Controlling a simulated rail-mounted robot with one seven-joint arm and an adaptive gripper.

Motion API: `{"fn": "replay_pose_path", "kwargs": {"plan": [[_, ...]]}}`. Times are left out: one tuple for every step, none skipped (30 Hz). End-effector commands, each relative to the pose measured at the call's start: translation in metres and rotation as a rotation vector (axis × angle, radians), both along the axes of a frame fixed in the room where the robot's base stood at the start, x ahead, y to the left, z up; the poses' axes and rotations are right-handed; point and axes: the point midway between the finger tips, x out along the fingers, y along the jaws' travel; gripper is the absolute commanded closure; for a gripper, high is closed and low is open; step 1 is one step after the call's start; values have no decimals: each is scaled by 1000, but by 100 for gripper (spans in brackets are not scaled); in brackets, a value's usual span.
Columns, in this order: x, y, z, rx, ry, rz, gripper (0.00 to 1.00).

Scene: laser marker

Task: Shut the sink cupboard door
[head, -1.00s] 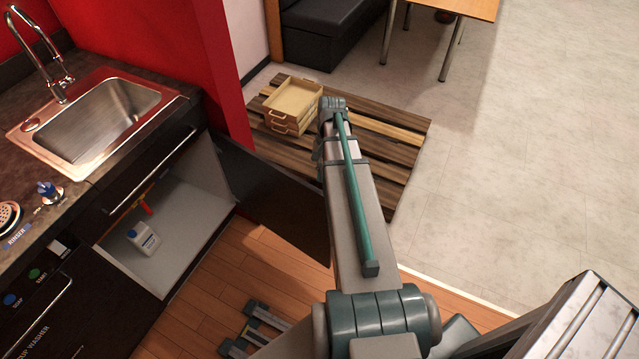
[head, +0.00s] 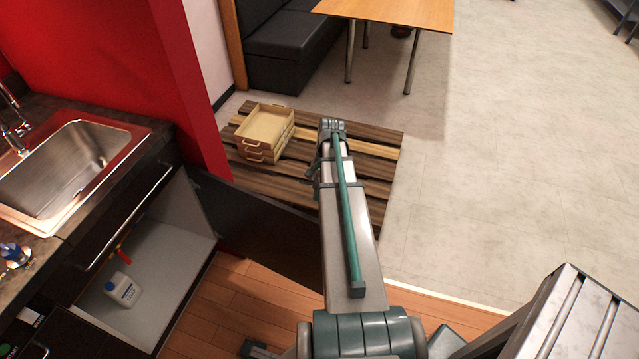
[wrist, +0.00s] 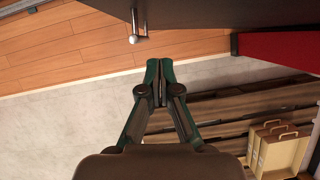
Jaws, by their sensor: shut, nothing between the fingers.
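The sink cupboard door (head: 262,228) is a dark panel standing wide open, swung out from the cupboard below the sink (head: 65,165). My arm hides its outer end in the head view. In the wrist view the door (wrist: 225,10) crosses the top, with a metal bar handle (wrist: 134,22) on it. My gripper (wrist: 161,66) is shut and empty, its tips below the door and handle in that picture, apparently apart from them. The head view does not show the fingers. The open cupboard (head: 165,285) has a white bottle (head: 122,289) inside.
A slatted wooden pallet (head: 370,150) with stacked trays (head: 268,130) lies beyond the door. A red wall (head: 185,80) stands by the hinge side. A table (head: 390,12) and dark bench (head: 290,45) are farther back. Open pale floor (head: 510,160) lies to the right.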

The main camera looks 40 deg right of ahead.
Motion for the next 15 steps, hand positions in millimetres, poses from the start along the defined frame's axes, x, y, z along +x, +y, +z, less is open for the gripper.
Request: {"fn": "replay_pose_path", "kwargs": {"plan": [[-2, 4, -7, 3, 3, 1, 100], [-3, 6, -11, 2, 3, 1, 100], [-3, 8, -17, 2, 2, 0, 100], [-4, 9, -22, 2, 3, 1, 100], [-4, 11, -26, 2, 3, 1, 100], [-5, 13, -31, 2, 2, 0, 100], [-6, 14, -35, 3, 2, 0, 100], [-6, 16, -39, 3, 2, 0, 100], [-10, 24, -36, 1, 1, 1, 100], [-12, 29, -36, 1, 1, 2, 100], [-13, 33, -35, 1, 1, 2, 100], [-15, 37, -36, 1, 0, 3, 100], [-16, 40, -36, 1, 1, 2, 100], [-17, 43, -37, 1, 1, 2, 100], [-18, 46, -37, 1, 0, 1, 100]]}}
